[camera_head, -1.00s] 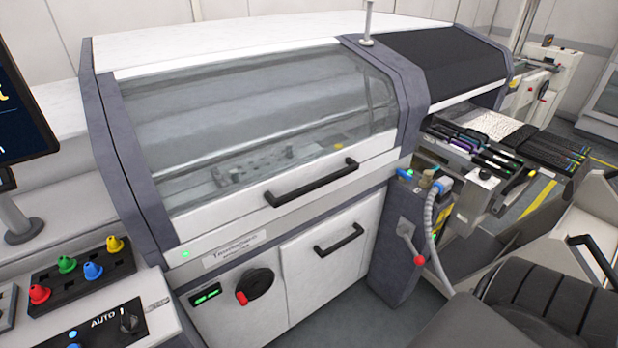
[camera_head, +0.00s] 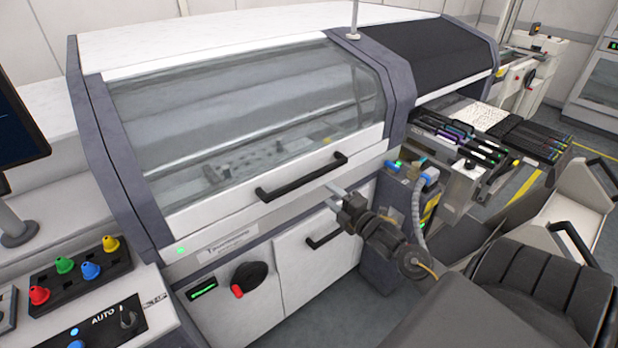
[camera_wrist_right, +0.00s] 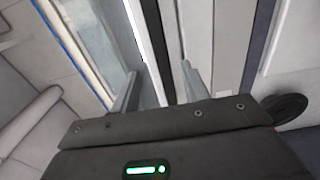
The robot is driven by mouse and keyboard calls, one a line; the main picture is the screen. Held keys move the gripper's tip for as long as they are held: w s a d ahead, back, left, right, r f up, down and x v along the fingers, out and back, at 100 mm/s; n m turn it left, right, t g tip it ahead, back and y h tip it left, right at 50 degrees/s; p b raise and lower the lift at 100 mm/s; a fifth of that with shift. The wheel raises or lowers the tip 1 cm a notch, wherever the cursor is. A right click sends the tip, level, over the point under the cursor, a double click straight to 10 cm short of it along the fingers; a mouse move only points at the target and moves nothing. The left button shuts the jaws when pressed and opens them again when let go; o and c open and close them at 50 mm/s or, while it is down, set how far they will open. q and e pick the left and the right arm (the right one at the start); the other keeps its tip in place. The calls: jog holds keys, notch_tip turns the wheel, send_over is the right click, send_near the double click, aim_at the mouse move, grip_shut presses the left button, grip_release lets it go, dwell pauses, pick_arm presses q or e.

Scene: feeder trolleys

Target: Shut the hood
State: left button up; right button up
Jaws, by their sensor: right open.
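The hood is a clear window in a white frame (camera_head: 230,195) on the big white machine, with a black bar handle (camera_head: 301,178) along its lower edge. It lies low over the machine front; I cannot tell whether it is fully shut. My right gripper (camera_head: 332,197) is open and empty, its fingers pointing toward the machine just below and right of the handle, apparently apart from it. In the right wrist view its fingers (camera_wrist_right: 160,75) straddle a dark narrow strip, which I cannot identify for sure. My left gripper is not in view.
Below the hood are a cabinet door with its own black handle (camera_head: 335,232) and a red-black rotary switch (camera_head: 250,278). A button panel (camera_head: 80,268) stands at the left. Feeders (camera_head: 470,140) stick out at the right, near a post with a hose (camera_head: 418,205).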

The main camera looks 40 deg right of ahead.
aim_at(311, 179)
jog(key=w+p, duration=0.3)
jog(key=w, duration=0.7)
jog(key=shift+d+r, duration=0.1)
jog(key=shift+w, duration=0.45)
grip_shut()
